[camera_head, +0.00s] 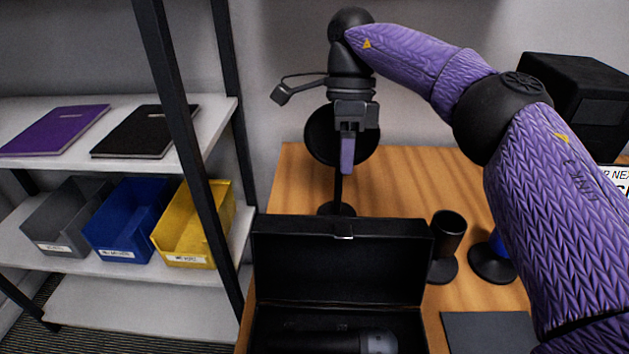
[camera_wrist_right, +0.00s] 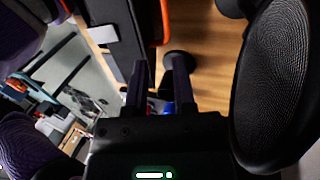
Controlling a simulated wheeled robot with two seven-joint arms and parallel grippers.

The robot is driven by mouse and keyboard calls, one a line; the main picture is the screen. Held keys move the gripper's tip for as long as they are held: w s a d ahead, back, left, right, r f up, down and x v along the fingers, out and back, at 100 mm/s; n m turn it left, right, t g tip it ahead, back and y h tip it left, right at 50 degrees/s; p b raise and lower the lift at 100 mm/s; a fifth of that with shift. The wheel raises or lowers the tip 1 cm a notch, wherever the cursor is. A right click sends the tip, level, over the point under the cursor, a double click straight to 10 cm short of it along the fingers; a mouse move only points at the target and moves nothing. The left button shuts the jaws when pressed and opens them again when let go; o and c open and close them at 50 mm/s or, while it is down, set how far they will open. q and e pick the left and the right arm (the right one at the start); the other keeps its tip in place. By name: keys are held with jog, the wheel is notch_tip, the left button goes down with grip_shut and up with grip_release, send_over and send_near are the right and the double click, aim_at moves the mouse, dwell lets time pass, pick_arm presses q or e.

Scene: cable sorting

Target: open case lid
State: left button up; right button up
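The black case stands open at the bottom of the head view. Its lid (camera_head: 343,260) is raised nearly upright, with a small latch (camera_head: 343,237) at its top edge. The case base (camera_head: 300,318) is cut off by the frame's lower edge and holds a dark microphone-like object (camera_head: 378,342). My right gripper (camera_head: 347,170) points down above and behind the lid, apart from it. In the right wrist view its two fingers (camera_wrist_right: 160,85) are apart with nothing between them. My left gripper is not in view.
A round black disc on a stand (camera_head: 318,140) is close behind my right gripper. It looms large in the right wrist view (camera_wrist_right: 285,85). A black cup-shaped holder (camera_head: 448,235) stands right of the lid. A shelf with yellow (camera_head: 195,225), blue and grey bins is left.

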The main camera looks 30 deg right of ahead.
jog(key=b, duration=0.4)
send_near(340, 253)
notch_tip(340, 253, down, 6)
jog(key=w+d, duration=0.1)
jog(key=w, duration=0.1)
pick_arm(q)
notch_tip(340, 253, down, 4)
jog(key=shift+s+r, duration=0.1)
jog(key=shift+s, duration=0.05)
pick_arm(e)
jog(key=shift+s+r, duration=0.1)
jog(key=shift+r, duration=0.1)
jog(key=shift+c, duration=0.2)
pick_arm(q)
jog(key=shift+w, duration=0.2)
pick_arm(e)
grip_shut()
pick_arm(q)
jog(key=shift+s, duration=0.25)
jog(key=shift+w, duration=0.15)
